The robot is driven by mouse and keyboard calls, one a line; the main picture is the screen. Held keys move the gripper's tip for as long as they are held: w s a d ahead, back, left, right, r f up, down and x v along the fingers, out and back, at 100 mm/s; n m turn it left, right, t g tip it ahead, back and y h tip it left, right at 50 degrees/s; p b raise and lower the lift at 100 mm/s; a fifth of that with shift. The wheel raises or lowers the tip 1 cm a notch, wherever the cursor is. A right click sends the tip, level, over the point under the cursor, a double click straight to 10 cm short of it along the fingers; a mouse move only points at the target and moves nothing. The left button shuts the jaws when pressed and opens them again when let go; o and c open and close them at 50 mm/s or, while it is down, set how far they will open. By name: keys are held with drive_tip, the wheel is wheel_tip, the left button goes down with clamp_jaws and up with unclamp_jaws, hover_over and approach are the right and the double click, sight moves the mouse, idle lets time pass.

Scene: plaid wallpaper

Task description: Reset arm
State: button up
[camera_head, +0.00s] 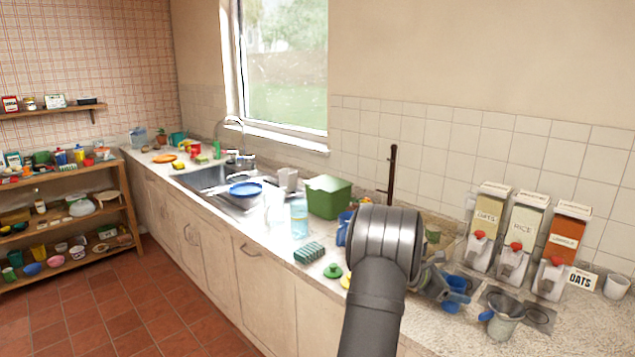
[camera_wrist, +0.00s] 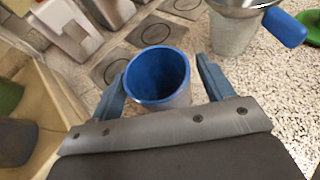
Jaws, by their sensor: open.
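My gripper (camera_wrist: 163,75) is open in the wrist view, with one blue-grey finger on each side of a blue-lined cup (camera_wrist: 160,92). The cup stands upright, and its base is partly hidden by the gripper. I cannot tell whether either finger touches it. In the head view my gripper (camera_head: 445,284) is low over the counter at the right, partly hidden behind my own arm. The blue cup (camera_head: 457,288) shows there beside the fingers.
A metal-rimmed cup with a blue handle (camera_head: 504,318) stands close by on the counter. Oats (camera_head: 487,218), rice (camera_head: 523,232) and orange-labelled (camera_head: 563,240) dispensers stand against the wall. An OATS sign (camera_head: 581,279) is at right. A green bin (camera_head: 328,197) stands left of my arm.

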drive_tip(key=f, duration=0.3)
drive_tip(key=shift+a, duration=0.2)
drive_tip(key=v, duration=1.2)
drive_tip(key=shift+r, duration=0.15)
drive_tip(key=x, duration=1.2)
drive_tip(key=shift+d, duration=0.2)
wheel_tip(320, 180, up, 10)
drive_tip(key=f, duration=0.1)
drive_tip(key=w+a+n+t+y, duration=0.1)
drive_tip(key=w+a+n+t, duration=0.3)
drive_tip(key=a, duration=0.7)
drive_tip(key=s+a+f+n+t+y, duration=0.2)
drive_tip(key=a+n+t+y, duration=0.1)
drive_tip(key=a, duration=0.6)
drive_tip(key=s+a+f+n+t+y, duration=0.2)
drive_tip(key=s+a+f+n+y, duration=0.15)
drive_tip(key=a, duration=0.55)
drive_tip(key=s+a+f+n+t+y, duration=0.1)
drive_tip(key=s+a+n+t+y, duration=0.2)
drive_tip(key=a, duration=0.6)
drive_tip(key=w+d+h, duration=0.1)
drive_tip(key=d+h, duration=0.1)
drive_tip(key=d, duration=0.8)
drive_tip(key=shift+w+r, duration=0.15)
drive_tip(key=shift+r, duration=0.1)
